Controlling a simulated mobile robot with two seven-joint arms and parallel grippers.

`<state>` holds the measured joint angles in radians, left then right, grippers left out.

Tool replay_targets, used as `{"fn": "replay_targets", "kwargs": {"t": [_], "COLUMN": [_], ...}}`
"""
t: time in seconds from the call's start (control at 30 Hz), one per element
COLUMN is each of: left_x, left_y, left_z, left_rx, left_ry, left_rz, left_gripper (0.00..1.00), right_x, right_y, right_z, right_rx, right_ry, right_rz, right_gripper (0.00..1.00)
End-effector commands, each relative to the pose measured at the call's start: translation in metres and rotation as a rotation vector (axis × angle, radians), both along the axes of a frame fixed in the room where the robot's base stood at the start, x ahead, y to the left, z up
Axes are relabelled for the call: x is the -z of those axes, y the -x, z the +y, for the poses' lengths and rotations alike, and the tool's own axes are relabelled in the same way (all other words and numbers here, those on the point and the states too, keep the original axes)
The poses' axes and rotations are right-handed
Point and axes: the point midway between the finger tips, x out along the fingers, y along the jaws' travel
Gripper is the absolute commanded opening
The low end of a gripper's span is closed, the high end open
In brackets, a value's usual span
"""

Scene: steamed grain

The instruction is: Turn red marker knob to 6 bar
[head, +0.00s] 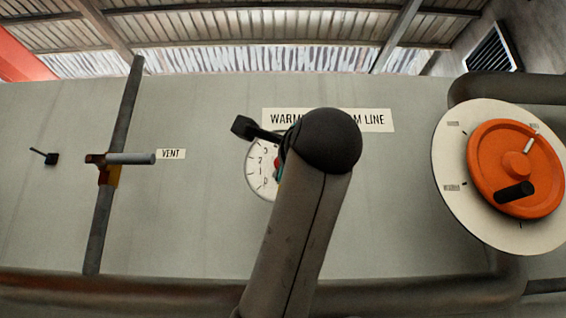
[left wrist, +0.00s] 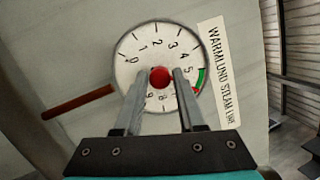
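A round white gauge (head: 259,170) with black numbers is on the grey wall; my arm covers its right side in the head view. In the left wrist view the gauge (left wrist: 133,72) faces me, with a red knob (left wrist: 160,77) at its centre. A green band (left wrist: 202,77) lies at the rim near 5, with a small red mark just past it. My left gripper (left wrist: 161,76) is open, with one finger on each side of the knob and a narrow gap visible by each. The fingers hide some lower numbers. My right gripper is not in view.
A sign (head: 377,120) is above the gauge. An orange handwheel (head: 490,160) on a pale disc is at the right. A vent valve lever (head: 130,158) is on a vertical pipe at the left. A thick horizontal pipe (head: 130,292) runs below.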

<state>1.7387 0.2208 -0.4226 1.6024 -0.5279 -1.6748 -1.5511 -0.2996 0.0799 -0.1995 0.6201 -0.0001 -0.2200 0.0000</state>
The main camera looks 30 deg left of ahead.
Motion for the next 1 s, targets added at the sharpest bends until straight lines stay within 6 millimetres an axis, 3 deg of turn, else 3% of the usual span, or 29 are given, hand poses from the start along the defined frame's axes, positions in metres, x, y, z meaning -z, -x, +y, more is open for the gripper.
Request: {"fn": "replay_targets", "kwargs": {"t": [0.2,0.57,1.0], "left_x": [0.000,0.003,0.030], "left_y": [0.000,0.007,0.077], "left_z": [0.000,-0.007,-0.073], "left_rx": [0.000,0.002,0.004], "left_ry": [0.001,0.000,-0.002], "left_rz": [-0.001,-0.002,-0.006], "left_gripper": [0.61,0.61,0.61], "right_x": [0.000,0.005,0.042], "right_y": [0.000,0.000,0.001], "right_z": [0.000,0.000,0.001], "right_rx": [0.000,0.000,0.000], "right_ry": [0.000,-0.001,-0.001], "right_rz": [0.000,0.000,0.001], "right_gripper": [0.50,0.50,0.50]}}
